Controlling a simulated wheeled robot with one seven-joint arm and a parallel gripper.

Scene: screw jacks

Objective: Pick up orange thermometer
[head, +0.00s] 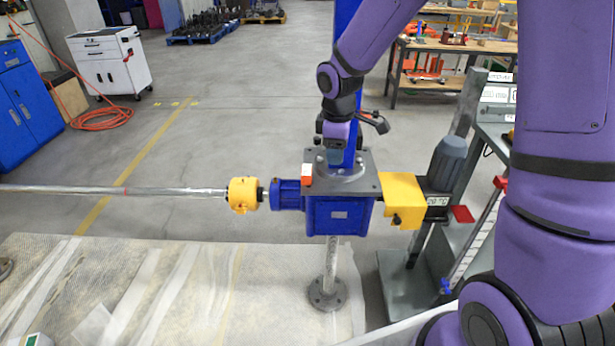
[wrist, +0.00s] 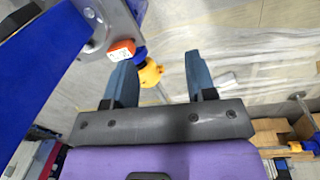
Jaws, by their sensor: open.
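The orange thermometer (head: 307,175), a small orange block with a white face, is at the left edge of the grey top plate (head: 345,180) of the blue screw jack (head: 340,213). In the wrist view the thermometer (wrist: 121,50) shows close to the tip of the left finger, outside the gap between the fingers. My gripper (wrist: 158,62) is open, with nothing between its two blue-grey fingers. In the head view my gripper (head: 336,154) is over the back part of the plate, right of and behind the thermometer. Its fingertips are hard to make out there.
A yellow coupling (head: 242,194) and a long shaft (head: 120,190) extend left. A yellow cover (head: 401,198) and grey motor (head: 447,163) stand right.

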